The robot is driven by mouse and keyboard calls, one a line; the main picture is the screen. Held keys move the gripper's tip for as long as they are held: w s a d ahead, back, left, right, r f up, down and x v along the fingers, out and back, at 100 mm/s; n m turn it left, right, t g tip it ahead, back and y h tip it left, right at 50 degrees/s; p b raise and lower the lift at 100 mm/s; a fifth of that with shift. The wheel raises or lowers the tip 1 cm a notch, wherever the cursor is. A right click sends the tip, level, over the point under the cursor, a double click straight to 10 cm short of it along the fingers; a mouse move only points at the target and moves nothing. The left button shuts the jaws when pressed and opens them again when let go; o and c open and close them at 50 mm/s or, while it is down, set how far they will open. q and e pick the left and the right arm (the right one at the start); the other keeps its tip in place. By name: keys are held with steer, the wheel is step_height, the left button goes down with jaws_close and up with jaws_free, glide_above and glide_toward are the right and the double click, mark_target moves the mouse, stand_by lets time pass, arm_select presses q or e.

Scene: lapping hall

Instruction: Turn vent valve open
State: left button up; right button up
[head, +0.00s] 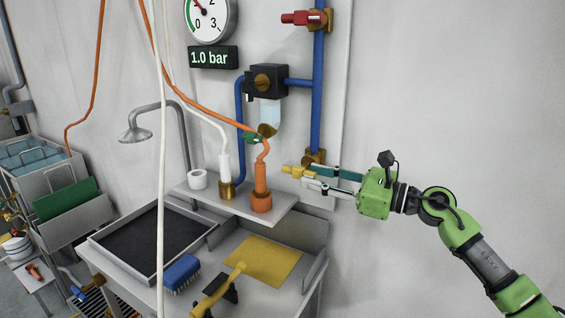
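A brass valve with a yellow handle (293,171) sits at the lower end of the blue vertical pipe on the wall. No label shows which valve is the vent valve. My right gripper (308,176) reaches in from the right with its two fingers apart, its tips at or just beside the yellow handle. I cannot tell whether they touch it. A red-handled valve (297,18) is higher on the same pipe. A small green handle (252,138) is below the filter bowl (270,112). My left gripper is not in view.
A gauge (210,18) sits above a display (213,57) reading 1.0 bar. A shelf (283,205) holds orange and white hose fittings. Below it are a dark tray (101,240), a blue brush (182,271) and a yellow sheet (262,262). Hoses hang in front. The wall at right is clear.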

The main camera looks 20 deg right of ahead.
mark_target(300, 171)
steer(key=x, duration=0.1)
steer(key=p+x, duration=0.1)
steer(key=x, duration=0.2)
steer(key=shift+w+a+r, duration=0.15)
steer(key=shift+a+r, duration=0.05)
steer(key=shift+r, duration=0.1)
steer(key=p+x, duration=0.1)
steer(key=x, duration=0.2)
steer(key=shift+w+a+f, duration=0.15)
steer(key=shift+w+a, duration=0.05)
steer(key=shift+w+a+p, duration=0.2)
steer(key=shift+w+p, duration=0.1)
steer(key=shift+p, duration=0.05)
steer(key=shift+w+a+f, duration=0.15)
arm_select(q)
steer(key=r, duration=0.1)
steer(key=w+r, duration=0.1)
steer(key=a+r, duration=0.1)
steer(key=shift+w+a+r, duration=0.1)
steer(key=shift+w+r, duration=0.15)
arm_select(e)
jaws_close()
